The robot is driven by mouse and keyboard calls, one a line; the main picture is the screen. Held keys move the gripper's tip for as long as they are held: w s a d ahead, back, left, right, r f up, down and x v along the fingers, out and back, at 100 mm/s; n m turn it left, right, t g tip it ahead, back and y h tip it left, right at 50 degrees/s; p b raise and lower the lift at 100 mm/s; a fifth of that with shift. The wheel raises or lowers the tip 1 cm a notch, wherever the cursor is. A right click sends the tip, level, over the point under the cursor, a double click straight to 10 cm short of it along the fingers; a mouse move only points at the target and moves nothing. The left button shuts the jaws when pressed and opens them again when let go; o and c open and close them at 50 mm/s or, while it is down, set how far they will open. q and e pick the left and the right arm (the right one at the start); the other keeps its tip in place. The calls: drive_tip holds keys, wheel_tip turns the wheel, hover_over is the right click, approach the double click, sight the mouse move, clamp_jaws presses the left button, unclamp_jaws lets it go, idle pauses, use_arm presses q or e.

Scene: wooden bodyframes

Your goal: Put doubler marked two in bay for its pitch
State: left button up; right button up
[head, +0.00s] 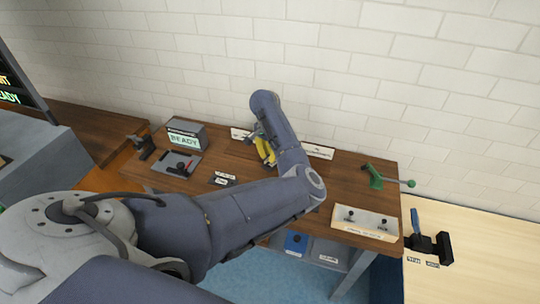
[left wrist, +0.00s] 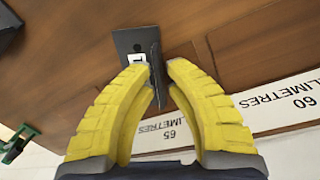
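In the left wrist view a dark flat plate (left wrist: 128,42) with an upright flange and a small white mark lies on the wooden bench; I cannot read the mark. My left gripper (left wrist: 157,70) has its two yellow fingers apart, one on each side of the flange, with a visible gap. In the head view my left gripper (head: 265,151) is low over the back of the bench. Two white cards lie by it, marked 65 millimetres (left wrist: 165,133) and 60 millimetres (left wrist: 277,103). The plate is not clear in the head view. My right gripper is not in view.
Small labelled pieces (head: 222,180) lie mid-bench. A green clamp (head: 376,177) and a white panel with knobs (head: 365,222) are at right. A brick wall closes the back.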

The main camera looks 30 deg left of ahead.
use_arm(q)
drive_tip(key=shift+o, duration=1.4)
drive_tip(key=shift+r, duration=0.1)
wheel_tip(320, 180, up, 12)
drive_tip(key=a, duration=0.1)
idle(0.8)
